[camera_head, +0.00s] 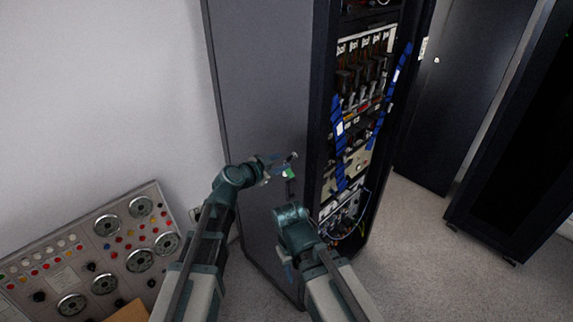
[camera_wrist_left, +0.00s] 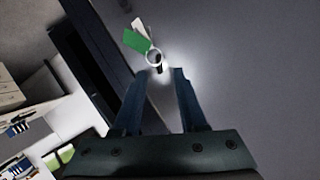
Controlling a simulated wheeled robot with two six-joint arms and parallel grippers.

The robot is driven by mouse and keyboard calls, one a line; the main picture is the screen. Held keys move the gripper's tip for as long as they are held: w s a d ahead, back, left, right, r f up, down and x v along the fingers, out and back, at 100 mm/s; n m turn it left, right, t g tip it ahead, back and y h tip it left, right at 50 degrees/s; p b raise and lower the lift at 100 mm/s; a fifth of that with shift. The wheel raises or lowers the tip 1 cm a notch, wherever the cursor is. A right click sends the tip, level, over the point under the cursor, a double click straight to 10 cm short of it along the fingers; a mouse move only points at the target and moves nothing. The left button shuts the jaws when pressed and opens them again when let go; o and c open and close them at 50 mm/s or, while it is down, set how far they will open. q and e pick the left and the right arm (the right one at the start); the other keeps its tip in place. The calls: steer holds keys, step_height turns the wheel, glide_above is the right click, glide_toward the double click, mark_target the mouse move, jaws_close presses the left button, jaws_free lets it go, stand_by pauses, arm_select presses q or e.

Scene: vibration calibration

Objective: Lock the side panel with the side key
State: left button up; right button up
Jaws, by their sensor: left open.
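The side panel (camera_head: 265,90) is the broad grey side of the rack cabinet, and it fills much of the left wrist view (camera_wrist_left: 260,60). The side key (camera_wrist_left: 159,68) is small and dark at the panel, with a metal ring (camera_wrist_left: 153,58) and a green tag (camera_wrist_left: 137,39) hanging from it. The tag also shows in the head view (camera_head: 289,174). My left gripper (camera_head: 290,163) is open, its fingertips (camera_wrist_left: 160,75) on either side of the key, just short of the ring. Whether the key sits in a lock is too small to tell. My right gripper (camera_head: 287,262) is low before the panel, its jaws unclear.
The open rack front (camera_head: 360,100) with cables and blue strips lies right of the panel. A control console (camera_head: 110,250) with dials stands at the lower left. More dark cabinets (camera_head: 465,80) stand at the right, with free carpet between.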

mark_target(287, 159)
arm_select(q)
steer(key=shift+b+x, duration=0.45)
steer(key=shift+x, duration=1.6)
jaws_close()
